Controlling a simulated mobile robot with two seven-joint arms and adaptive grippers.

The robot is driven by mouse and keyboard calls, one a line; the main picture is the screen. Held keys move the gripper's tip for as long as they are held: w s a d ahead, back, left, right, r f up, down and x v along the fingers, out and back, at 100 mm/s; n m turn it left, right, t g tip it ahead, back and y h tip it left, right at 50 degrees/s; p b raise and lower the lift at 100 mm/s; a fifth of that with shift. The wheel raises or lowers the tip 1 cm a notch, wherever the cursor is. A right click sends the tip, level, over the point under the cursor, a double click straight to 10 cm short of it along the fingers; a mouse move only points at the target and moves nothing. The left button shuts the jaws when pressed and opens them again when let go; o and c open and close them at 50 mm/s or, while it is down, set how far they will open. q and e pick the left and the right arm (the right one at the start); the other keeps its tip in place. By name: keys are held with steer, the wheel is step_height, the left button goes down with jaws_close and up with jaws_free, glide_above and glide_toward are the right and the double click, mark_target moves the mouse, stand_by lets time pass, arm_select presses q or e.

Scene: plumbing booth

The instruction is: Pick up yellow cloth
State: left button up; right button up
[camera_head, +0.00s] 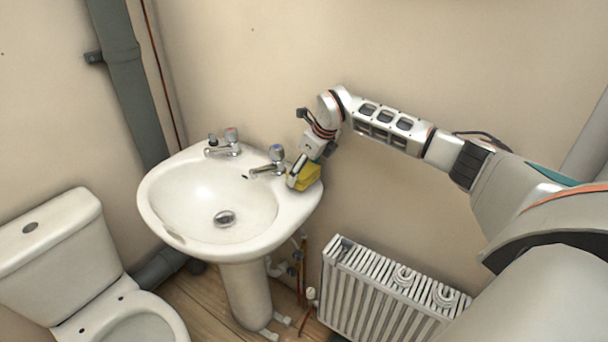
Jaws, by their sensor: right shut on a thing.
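The yellow cloth (307,178) is at the right rim of the white sink (156,208), beside the right tap. My right gripper (296,182) reaches down to it from the right and is shut on the cloth. The fingers partly cover the cloth. I cannot tell whether the cloth still touches the sink rim. My left gripper is not in view.
Two taps, a left one (229,140) and a right one (274,160), stand on the sink's back ledge. A white radiator (372,290) is at the lower right. A toilet (60,250) is at the left. A grey pipe (128,75) runs down the wall.

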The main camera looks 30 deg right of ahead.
step_height(320, 180, up, 6)
steer(key=s+a, duration=0.3)
steer(key=a, duration=0.6)
steer(key=s+a, duration=0.4)
steer(key=a, duration=0.5)
steer(key=shift+s+f, duration=0.25)
steer(key=shift+f, duration=0.05)
steer(key=shift+o, duration=1.3)
steer(key=shift+c, duration=0.6)
